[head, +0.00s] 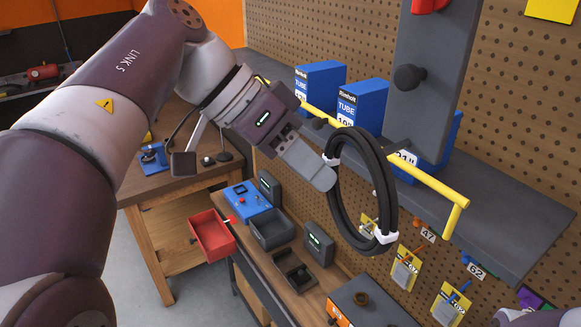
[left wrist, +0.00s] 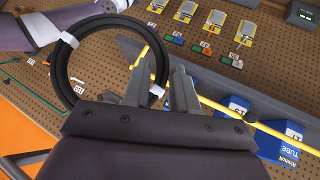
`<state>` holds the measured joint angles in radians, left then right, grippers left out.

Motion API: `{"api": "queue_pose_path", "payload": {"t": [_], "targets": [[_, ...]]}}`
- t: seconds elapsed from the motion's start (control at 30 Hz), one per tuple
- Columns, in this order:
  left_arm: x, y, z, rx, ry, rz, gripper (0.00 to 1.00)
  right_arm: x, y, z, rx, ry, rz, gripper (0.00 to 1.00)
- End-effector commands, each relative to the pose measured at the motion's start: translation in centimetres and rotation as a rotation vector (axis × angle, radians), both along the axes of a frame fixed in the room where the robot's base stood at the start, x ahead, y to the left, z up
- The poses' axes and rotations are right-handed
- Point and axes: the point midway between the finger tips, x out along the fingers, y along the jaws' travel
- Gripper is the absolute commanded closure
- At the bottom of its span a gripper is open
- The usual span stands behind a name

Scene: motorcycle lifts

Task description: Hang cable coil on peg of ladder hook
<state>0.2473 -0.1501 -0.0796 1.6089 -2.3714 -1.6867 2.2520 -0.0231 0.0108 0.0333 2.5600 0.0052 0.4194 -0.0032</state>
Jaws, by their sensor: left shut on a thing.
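The black cable coil (head: 391,195) is a ring with white ties, hanging upright in the air in front of the pegboard shelf. My left gripper (head: 326,172) is shut on its left side near the upper tie. The left wrist view shows the coil (left wrist: 66,82) left of and behind the fingers (left wrist: 158,88). A dark round peg (head: 408,77) sticks out of a grey upright plate (head: 434,55) above and right of the coil, apart from it. I take this plate for the ladder hook, but cannot be sure. My right gripper is not in view.
A yellow bar (head: 425,178) runs along the front of the grey shelf (head: 490,215), close to the coil. Blue tube boxes (head: 362,100) stand on the shelf. Tagged packets (head: 405,268) hang below. A bench with a red bin (head: 212,235) and a blue device (head: 247,202) is lower left.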

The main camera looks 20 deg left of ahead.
Motion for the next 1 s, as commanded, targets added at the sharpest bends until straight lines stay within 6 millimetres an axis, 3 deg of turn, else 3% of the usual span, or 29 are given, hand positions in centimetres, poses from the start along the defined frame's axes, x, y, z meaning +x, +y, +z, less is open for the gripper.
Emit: {"api": "queue_pose_path", "payload": {"t": [0.5,1.0], "targets": [[3.1,-2.5,-0.5,-0.001,0.000,-0.001,1.00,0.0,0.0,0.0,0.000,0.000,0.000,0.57],[3.7,-2.9,-1.2,0.000,0.001,0.001,1.00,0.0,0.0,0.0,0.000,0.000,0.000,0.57]]}}
